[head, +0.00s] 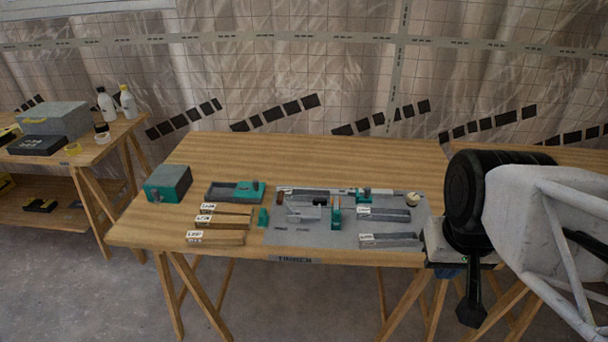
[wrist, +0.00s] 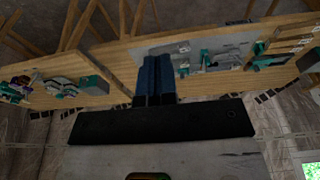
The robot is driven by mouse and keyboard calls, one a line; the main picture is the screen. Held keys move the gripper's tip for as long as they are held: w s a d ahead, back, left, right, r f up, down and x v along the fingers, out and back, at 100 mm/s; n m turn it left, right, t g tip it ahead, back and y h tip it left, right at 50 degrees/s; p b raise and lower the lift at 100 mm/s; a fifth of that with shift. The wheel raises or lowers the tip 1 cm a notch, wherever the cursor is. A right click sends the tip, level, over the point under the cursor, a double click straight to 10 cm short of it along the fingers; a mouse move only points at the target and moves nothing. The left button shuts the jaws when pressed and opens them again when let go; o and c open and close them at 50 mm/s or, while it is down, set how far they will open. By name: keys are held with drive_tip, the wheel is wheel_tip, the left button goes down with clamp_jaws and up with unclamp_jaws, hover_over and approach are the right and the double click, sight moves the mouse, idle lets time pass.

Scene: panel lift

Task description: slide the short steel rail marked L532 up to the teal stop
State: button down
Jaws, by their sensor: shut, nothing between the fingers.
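Two steel rails with white labels lie on the grey mat (head: 290,236), one nearer the back (head: 388,215) and one nearer the front edge (head: 394,240). Their labels are too small to read, so I cannot tell which is L532. A teal upright piece (head: 336,218) stands left of them; another teal block (head: 363,195) sits on the long rail fixture (head: 320,192) behind. I cannot tell which is the stop. My gripper (wrist: 154,60) is shut and empty, its blue fingers together. In the head view it is at the table's right front, right of the mat, apart from the rails.
Labelled wooden pieces (head: 216,238) lie left of the mat. Behind them are a grey tray with a teal part (head: 236,191) and a grey-teal box (head: 168,183). A small round item (head: 412,199) sits at the mat's back right. The table's back strip (head: 290,150) is clear.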

sight(292, 191)
drive_tip(key=w+a+f+n, duration=0.1)
drive_tip(key=w+a+n, duration=0.15)
drive_tip(key=w, duration=0.75)
drive_tip(key=w+a+f+n+g+y, duration=0.15)
drive_tip(key=w+n, duration=0.25)
drive_tip(key=w, duration=0.6)
drive_tip(key=w+a+f+n, duration=0.2)
drive_tip(key=w+a+n, duration=0.1)
drive_tip(key=w, duration=0.8)
drive_tip(key=w+a+f+n, duration=0.2)
drive_tip(key=w+a+f, duration=0.1)
drive_tip(key=w+f, duration=0.4)
drive_tip(key=w+a+f+n, duration=0.3)
drive_tip(key=w+a+f, duration=0.1)
drive_tip(key=w+f, duration=0.4)
drive_tip(key=w+a+f+n+g, duration=0.1)
drive_tip(key=w+a+f+n, duration=0.2)
drive_tip(key=w+f, duration=0.4)
drive_tip(key=shift+w+a+f+n+y, duration=0.2)
drive_tip(key=shift+w+f+n+y, duration=0.05)
drive_tip(key=shift+w+f, duration=0.1)
drive_tip(key=shift+a, duration=0.1)
drive_tip(key=a, duration=1.2)
drive_tip(key=shift+d+f, duration=0.1)
drive_tip(key=shift+f, duration=0.6)
drive_tip(key=shift+d+f, duration=0.1)
drive_tip(key=shift+f, duration=0.05)
